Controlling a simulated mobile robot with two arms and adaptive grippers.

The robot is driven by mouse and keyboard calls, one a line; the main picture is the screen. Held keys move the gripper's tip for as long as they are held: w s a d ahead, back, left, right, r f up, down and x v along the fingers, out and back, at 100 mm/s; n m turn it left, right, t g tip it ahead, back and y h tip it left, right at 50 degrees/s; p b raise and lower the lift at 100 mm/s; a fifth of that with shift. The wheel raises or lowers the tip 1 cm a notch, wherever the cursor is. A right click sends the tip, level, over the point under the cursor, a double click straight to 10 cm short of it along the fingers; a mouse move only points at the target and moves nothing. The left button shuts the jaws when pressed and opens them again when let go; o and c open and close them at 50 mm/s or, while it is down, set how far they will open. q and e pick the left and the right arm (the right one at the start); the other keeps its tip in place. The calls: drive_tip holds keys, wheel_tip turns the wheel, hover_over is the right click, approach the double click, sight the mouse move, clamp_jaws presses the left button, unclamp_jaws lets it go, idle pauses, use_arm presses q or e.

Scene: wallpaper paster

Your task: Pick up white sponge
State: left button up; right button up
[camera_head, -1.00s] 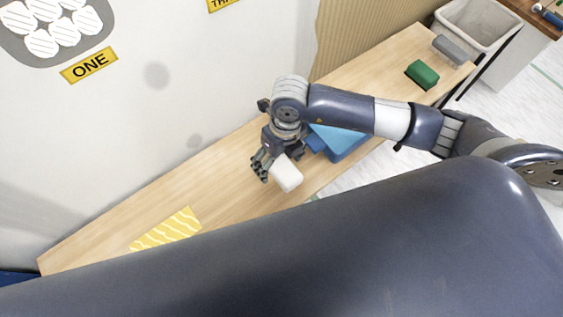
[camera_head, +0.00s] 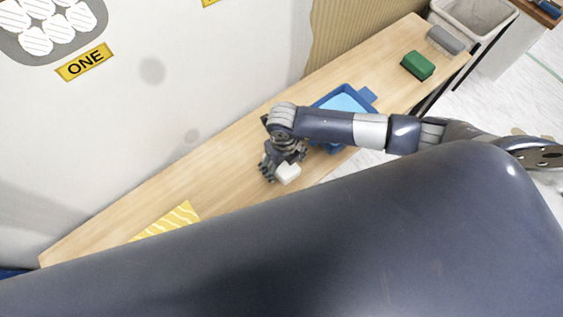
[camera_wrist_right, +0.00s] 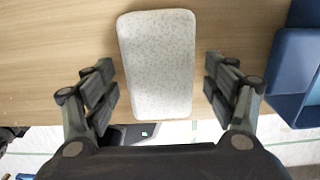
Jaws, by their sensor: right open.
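The white sponge (camera_head: 288,173) lies on the wooden table (camera_head: 226,166) near its front edge. In the right wrist view the sponge (camera_wrist_right: 157,62) is a speckled pale block, upright in the picture, between the two fingers. My right gripper (camera_wrist_right: 160,92) is open, with a finger on each side of the sponge and a gap to each. In the head view my right gripper (camera_head: 282,168) is over the sponge and hides part of it. My left gripper is not in view.
A blue tray (camera_head: 366,108) stands to the right of the sponge, partly behind my right arm. A green block (camera_head: 417,65) and a grey block (camera_head: 445,40) lie at the table's far right end. A yellow patterned sheet (camera_head: 168,222) lies at the left. A bin (camera_head: 474,18) stands beyond the table.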

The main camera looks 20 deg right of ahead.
drive_tip(key=shift+f, duration=0.1)
drive_tip(key=shift+c, duration=0.5)
drive_tip(key=c, duration=1)
drive_tip(key=shift+o, duration=0.2)
drive_tip(key=shift+r, duration=0.55)
wheel_tip(320, 180, up, 2)
drive_tip(key=shift+r, duration=0.1)
drive_tip(key=s+a, duration=0.3)
drive_tip(key=s, duration=0.1)
drive_tip(key=s+a+r+b, duration=0.1)
drive_tip(key=s+a, duration=0.2)
drive_tip(key=s, duration=0.1)
drive_tip(key=s+a+b, duration=0.1)
drive_tip(key=s+a, duration=0.3)
drive_tip(key=shift+s+r, duration=0.25)
drive_tip(key=shift+r, duration=0.1)
